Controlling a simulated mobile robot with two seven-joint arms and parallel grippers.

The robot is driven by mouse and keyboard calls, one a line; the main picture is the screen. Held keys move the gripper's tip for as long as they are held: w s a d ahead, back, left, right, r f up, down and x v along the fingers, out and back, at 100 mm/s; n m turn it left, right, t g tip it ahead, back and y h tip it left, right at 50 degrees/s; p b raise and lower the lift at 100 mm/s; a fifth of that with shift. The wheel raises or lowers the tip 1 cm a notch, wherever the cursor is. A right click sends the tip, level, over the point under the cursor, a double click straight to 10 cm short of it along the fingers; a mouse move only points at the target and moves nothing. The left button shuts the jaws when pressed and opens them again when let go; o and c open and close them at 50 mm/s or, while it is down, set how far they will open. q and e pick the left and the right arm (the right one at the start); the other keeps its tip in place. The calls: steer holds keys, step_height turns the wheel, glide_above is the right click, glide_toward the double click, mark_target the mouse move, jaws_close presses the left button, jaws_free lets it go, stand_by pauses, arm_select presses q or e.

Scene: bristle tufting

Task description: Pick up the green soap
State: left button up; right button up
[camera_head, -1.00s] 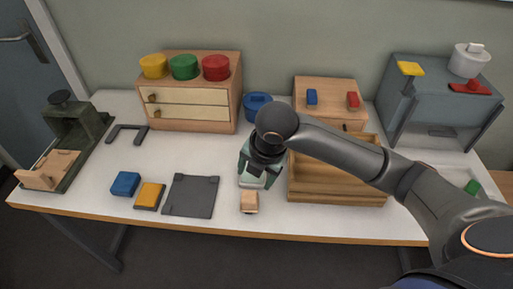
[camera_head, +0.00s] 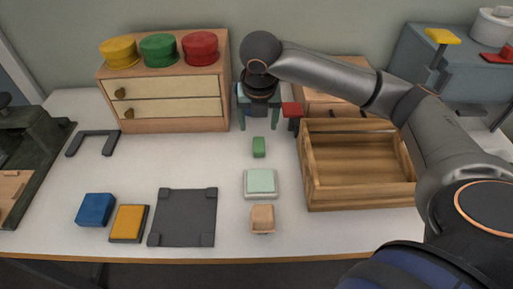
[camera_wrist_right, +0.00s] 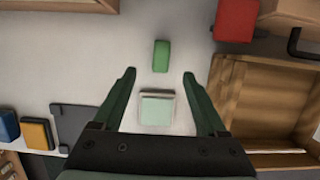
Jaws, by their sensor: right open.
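A small green block, which fits the green soap (camera_head: 259,147), lies on the white table behind a pale green square pad (camera_head: 261,182). My right gripper (camera_head: 259,124) is open and empty, above the table with its fingers pointing down, a little behind the block in the head view. In the right wrist view the green soap (camera_wrist_right: 161,56) shows just beyond the open fingertips (camera_wrist_right: 159,73), roughly centred between them. The pale pad (camera_wrist_right: 158,109) lies between the fingers in that view. I see no contact with either. My left gripper is not in view.
A wooden open box (camera_head: 360,170) stands right of the soap, and a red block (camera_head: 292,109) is close right of the gripper. A drawer cabinet (camera_head: 165,100) stands at back left. A small wooden block (camera_head: 262,219) lies in front.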

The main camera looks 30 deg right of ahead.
glide_above(259, 144)
steer(key=s, duration=0.1)
steer(key=f, duration=0.2)
steer(key=a+f, duration=0.1)
steer(key=f, duration=0.1)
steer(key=shift+f+b, duration=0.25)
steer(key=shift+b, duration=0.15)
steer(key=b+x, duration=0.1)
steer(key=x, duration=0.4)
steer(key=shift+s+d+f, duration=0.1)
steer(key=shift+s+f, duration=0.05)
jaws_close()
